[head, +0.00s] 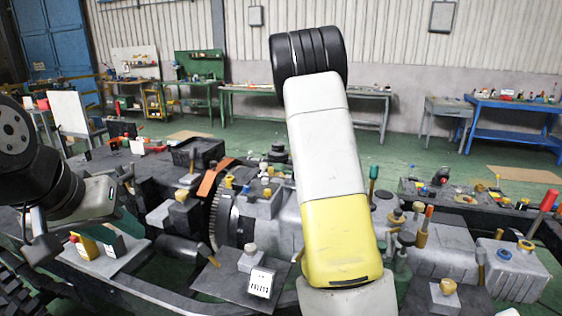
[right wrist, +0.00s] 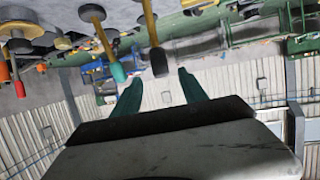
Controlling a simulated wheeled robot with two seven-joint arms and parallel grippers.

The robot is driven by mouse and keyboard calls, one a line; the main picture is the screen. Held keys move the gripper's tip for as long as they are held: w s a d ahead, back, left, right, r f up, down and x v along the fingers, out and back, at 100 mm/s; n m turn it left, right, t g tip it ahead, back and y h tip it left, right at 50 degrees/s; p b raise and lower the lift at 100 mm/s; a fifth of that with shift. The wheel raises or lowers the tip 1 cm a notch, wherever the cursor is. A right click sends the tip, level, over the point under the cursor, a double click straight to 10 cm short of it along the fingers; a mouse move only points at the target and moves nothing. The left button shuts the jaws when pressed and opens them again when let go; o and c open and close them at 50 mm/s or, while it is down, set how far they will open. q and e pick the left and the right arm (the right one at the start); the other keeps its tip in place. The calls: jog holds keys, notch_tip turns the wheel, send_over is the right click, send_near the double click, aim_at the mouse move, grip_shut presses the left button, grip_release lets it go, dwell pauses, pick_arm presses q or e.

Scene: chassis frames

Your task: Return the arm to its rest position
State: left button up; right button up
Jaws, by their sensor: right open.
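My left gripper (head: 124,203) is at the left side of the head view, above the left part of the chassis frame; its fingers are small and partly hidden, so I cannot tell how far apart they are. My right arm, with a white and yellow link (head: 338,240), crosses the middle of the head view and hides part of the chassis. My right gripper does not show there. In the right wrist view, the right gripper (right wrist: 160,78) has two green fingers standing apart with nothing held between them.
A dark chassis (head: 178,287) carries a ring gear (head: 222,205) and several knobs and coloured handles. In the right wrist view, which is upside down, a teal-tipped handle (right wrist: 118,72) and a black-tipped handle (right wrist: 159,62) appear near the fingers. A blue workbench (head: 515,108) stands behind, across green floor.

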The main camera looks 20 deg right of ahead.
jog(key=s+a+r+n+y, duration=0.2)
jog(key=s+a+r+y, duration=0.15)
jog(key=a, duration=0.35)
jog(key=s+a+r+n+y, duration=0.1)
jog(key=s+a+r+y, duration=0.25)
jog(key=a, duration=0.45)
jog(key=s+a+r+n+y, duration=0.2)
jog(key=s+a+r+y, duration=0.15)
jog(key=a, duration=0.35)
jog(key=s+a+n+g, duration=0.1)
jog(key=s+a+n, duration=0.1)
jog(key=s, duration=0.9)
jog(key=s+a+r+n+g+y, duration=0.1)
jog(key=s+a, duration=0.3)
jog(key=s, duration=0.8)
jog(key=shift+n+g, duration=0.8)
jog(key=shift+y, duration=0.25)
